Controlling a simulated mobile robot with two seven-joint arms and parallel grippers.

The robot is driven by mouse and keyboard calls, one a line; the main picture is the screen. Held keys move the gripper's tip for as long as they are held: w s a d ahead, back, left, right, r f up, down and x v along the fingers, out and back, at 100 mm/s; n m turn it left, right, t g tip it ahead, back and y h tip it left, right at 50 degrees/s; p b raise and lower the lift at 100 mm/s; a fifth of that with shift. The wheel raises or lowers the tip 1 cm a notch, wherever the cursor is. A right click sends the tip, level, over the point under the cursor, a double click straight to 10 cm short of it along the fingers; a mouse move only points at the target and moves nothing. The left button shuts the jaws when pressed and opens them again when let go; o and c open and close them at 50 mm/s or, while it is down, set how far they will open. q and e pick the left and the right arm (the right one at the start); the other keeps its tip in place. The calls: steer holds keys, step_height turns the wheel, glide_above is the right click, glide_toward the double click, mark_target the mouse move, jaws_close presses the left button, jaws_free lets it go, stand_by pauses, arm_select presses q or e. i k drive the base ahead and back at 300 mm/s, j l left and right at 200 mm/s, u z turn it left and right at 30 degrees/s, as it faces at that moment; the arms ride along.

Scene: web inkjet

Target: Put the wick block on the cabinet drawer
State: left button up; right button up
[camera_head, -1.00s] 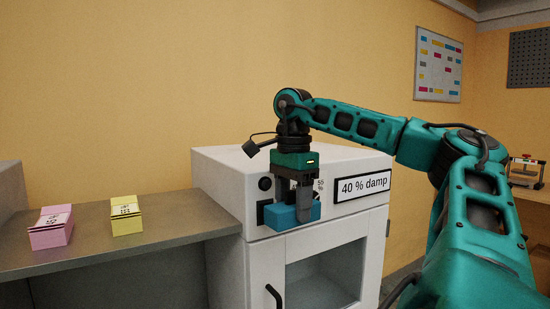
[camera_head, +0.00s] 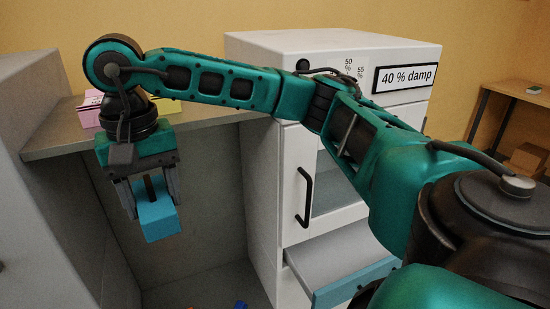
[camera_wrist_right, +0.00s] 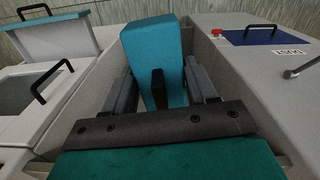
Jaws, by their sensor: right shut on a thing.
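The blue wick block (camera_head: 158,220) is held between the fingers of my right gripper (camera_head: 150,192), tilted, at the left of the head view. It also shows in the wrist view (camera_wrist_right: 153,45), with a dark piece at its middle. The cabinet drawer (camera_head: 340,258) is pulled open low on the white cabinet, to the right of the gripper and well apart from it. The drawer with its blue-green front also shows at the upper left of the wrist view (camera_wrist_right: 55,38). My left gripper is not in view.
The white cabinet (camera_head: 262,60) has a closed door with a black handle (camera_head: 304,197) above the drawer. A grey counter (camera_head: 55,140) with pink and yellow blocks lies behind the gripper. A grey unit (camera_head: 40,210) stands at the left, and small coloured pieces (camera_head: 240,304) lie low down.

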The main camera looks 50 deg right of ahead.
mark_target(345, 260)
steer(key=z, duration=0.95)
